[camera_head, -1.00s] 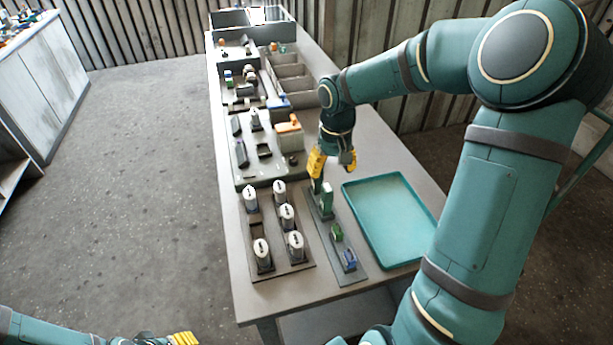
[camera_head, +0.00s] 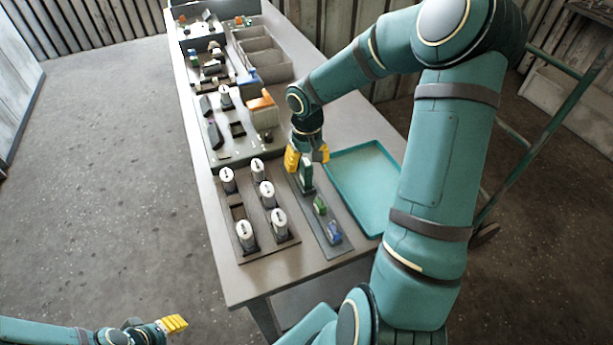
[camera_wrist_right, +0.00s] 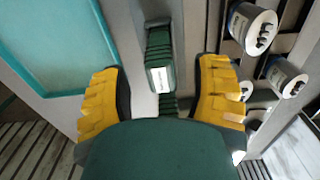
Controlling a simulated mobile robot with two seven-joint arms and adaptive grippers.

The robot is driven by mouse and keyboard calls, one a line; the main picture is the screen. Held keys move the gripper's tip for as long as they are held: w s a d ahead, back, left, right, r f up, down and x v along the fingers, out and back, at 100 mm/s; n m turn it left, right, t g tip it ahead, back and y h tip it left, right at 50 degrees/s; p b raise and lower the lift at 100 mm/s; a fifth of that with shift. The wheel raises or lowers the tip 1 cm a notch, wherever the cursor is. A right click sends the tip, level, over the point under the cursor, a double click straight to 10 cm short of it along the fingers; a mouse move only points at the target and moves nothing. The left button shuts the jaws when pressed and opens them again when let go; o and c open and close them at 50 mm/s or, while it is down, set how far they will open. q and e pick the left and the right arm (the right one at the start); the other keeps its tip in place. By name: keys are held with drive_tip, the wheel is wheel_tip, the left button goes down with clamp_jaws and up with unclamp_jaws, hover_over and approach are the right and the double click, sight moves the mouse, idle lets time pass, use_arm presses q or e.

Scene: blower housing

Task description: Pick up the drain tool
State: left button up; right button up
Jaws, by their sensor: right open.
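A dark green upright tool with a white label (camera_wrist_right: 160,78) shows in the right wrist view, between the fingers of my right gripper (camera_wrist_right: 160,95). I cannot tell from the label whether it is the drain tool. In the head view this tool (camera_head: 306,175) stands at the far end of a grey rack strip (camera_head: 316,222), with a green tool (camera_head: 320,205) and a blue tool (camera_head: 334,232) nearer. My right gripper (camera_head: 307,158) is open and pointing down at the dark green tool, with a finger on either side. My left gripper (camera_head: 174,323) is low at the left, away from the table; its opening is unclear.
A teal tray (camera_head: 352,208) lies right of the strip. A holder (camera_head: 238,212) with several white-topped cylinders stands close on its left. Farther back are a board with parts (camera_head: 216,150) and a divided bin (camera_head: 262,62). The floor left of the table is clear.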

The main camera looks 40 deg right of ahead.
sight(307, 176)
wheel_tip(307, 176, down, 4)
drive_tip(key=shift+r, duration=0.2)
drive_tip(key=c, duration=1)
